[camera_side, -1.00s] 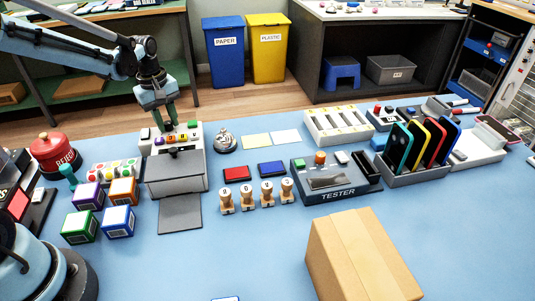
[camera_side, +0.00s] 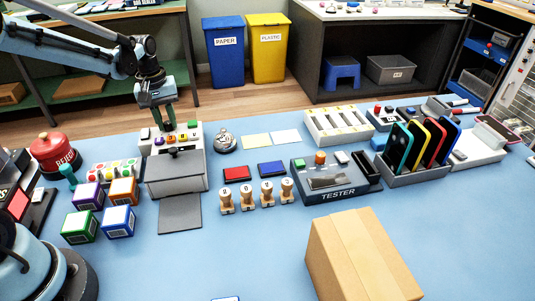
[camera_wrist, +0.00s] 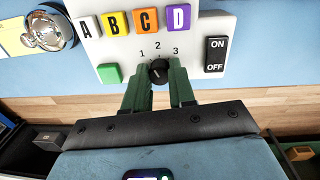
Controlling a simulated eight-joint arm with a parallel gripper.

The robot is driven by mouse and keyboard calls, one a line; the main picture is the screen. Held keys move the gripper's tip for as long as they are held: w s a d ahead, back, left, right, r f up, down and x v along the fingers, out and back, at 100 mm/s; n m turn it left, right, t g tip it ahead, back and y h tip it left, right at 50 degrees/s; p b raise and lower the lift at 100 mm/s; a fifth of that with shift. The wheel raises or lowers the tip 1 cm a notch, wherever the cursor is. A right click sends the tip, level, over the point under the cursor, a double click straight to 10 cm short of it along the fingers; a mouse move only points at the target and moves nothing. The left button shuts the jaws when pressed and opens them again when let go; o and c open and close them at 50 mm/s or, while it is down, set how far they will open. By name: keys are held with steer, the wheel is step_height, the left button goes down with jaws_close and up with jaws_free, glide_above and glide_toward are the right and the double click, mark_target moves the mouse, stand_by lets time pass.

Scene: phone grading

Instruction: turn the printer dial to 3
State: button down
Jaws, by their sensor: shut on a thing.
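The printer (camera_side: 175,172) is a grey box with a light control panel (camera_wrist: 217,27) at the back, left of centre in the side view. The black round dial (camera_wrist: 159,71) sits on the panel in the wrist view, with printed numbers 1, 2 and 3 around it. My gripper (camera_wrist: 160,82) has its green fingers on either side of the dial and is shut on it. In the side view my gripper (camera_side: 159,120) reaches down behind the panel, and the dial cannot be made out there. A small pale mark shows on the dial, but I cannot tell which number it points to.
Lettered buttons A to D, a green button (camera_wrist: 109,73) and an ON/OFF switch (camera_wrist: 215,55) lie close around the dial. A silver bell (camera_side: 225,140) stands right of the printer. Coloured boxes (camera_side: 81,226) stand left of it.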

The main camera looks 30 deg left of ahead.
mark_target(166, 122)
steer(key=m, duration=0.6)
steer(key=shift+a+m, duration=0.1)
steer(key=shift+m, duration=0.2)
steer(key=m, duration=0.6)
steer(key=shift+g, duration=0.3)
steer(key=c, duration=0.9)
jaws_free()
steer(key=shift+c, duration=0.2)
steer(key=shift+r, duration=0.1)
step_height(166, 122, up, 12)
steer(key=shift+a, duration=0.35)
steer(key=shift+w+d, duration=0.1)
